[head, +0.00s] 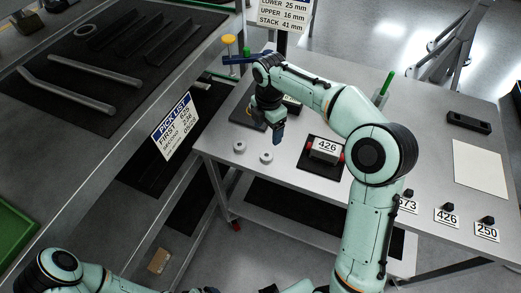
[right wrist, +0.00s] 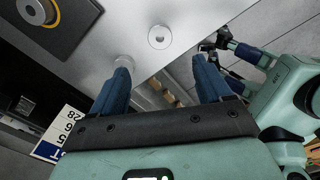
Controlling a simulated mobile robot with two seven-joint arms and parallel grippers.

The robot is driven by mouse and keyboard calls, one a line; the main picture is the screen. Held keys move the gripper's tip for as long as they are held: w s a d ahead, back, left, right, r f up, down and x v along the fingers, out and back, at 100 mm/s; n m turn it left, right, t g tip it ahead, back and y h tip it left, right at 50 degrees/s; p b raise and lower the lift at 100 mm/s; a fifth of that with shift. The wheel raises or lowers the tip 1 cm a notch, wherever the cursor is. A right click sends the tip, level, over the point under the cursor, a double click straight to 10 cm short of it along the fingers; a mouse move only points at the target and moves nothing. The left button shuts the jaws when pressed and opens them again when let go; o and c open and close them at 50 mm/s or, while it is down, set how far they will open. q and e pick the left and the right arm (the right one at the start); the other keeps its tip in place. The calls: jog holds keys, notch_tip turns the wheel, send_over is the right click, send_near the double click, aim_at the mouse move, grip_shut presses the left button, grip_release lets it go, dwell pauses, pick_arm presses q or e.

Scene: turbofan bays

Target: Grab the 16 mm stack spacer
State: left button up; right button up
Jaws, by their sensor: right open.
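Two small pale ring-shaped spacers stand on the grey table near its left edge. In the head view one is the left spacer (head: 239,147) and the other the right spacer (head: 267,158); I cannot tell from here which is 16 mm. My right gripper (head: 279,135) points down above the table, close to the right spacer. In the right wrist view it (right wrist: 161,67) is open and empty. One spacer (right wrist: 160,37) lies beyond the gap between the fingers; another (right wrist: 124,61) is partly hidden behind the left finger.
A sign (head: 284,14) reads lower 25 mm, upper 16 mm, stack 41 mm. A pick list (head: 174,126) hangs at the left bench. The table's right part has free room.

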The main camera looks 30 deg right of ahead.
send_over(266, 155)
jog(key=f, duration=0.4)
jog(key=f+b, duration=0.1)
jog(key=f, duration=0.1)
jog(key=shift+s+f, duration=0.25)
jog(key=shift+s, duration=0.05)
jog(key=shift+w+f, duration=0.15)
jog(key=shift+f, duration=1.3)
jog(key=shift+w+f, duration=0.1)
jog(key=shift+f, duration=1.35)
jog(key=c, duration=1.3)
